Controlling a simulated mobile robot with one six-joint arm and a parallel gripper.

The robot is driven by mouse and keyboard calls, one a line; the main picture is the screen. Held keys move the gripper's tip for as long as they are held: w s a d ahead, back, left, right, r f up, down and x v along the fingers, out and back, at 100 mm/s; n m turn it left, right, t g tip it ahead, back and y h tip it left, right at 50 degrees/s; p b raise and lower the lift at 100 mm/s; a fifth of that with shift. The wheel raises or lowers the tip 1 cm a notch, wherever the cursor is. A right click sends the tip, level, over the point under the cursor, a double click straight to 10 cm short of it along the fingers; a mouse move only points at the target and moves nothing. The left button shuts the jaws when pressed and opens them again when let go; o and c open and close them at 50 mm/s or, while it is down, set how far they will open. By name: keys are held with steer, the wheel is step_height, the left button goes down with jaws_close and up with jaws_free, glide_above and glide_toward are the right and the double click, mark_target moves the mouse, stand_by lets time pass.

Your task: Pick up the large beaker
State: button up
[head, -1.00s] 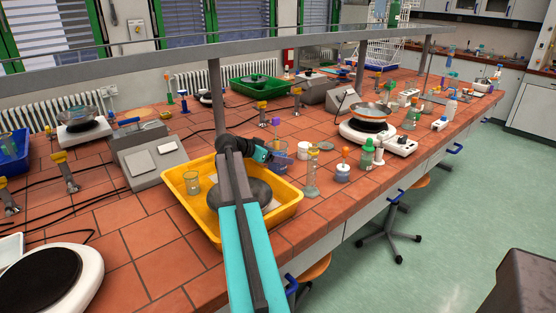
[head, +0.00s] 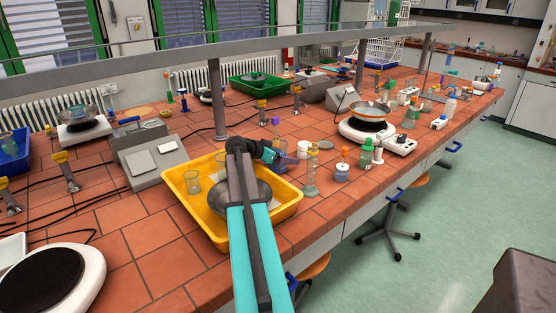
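A clear glass beaker (head: 192,182) stands in the left part of the yellow tray (head: 214,241). Part of another clear vessel (head: 220,160) shows at the back of the tray, left of my arm. I cannot tell which of these is the large beaker. My arm reaches over the tray. My gripper (head: 287,160) is past the tray's back right corner, right of both vessels and apart from them. It is small and blends with bluish glass there, so its fingers and anything between them are unclear.
A glass cylinder (head: 311,180), a small jar with an orange top (head: 343,163) and a green-capped bottle (head: 366,155) stand right of my gripper. A hotplate (head: 372,131) is farther right. A grey shelf post (head: 218,100) rises behind the tray. Bare tiles lie left of the tray.

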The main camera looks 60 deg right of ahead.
steer(key=c, duration=1)
steer(key=shift+r, duration=0.15)
steer(key=shift+r+b, duration=0.9)
steer(key=shift+r, duration=4.05)
steer(key=o, duration=0.4)
steer(key=shift+c, duration=0.2)
steer(key=c, duration=0.5)
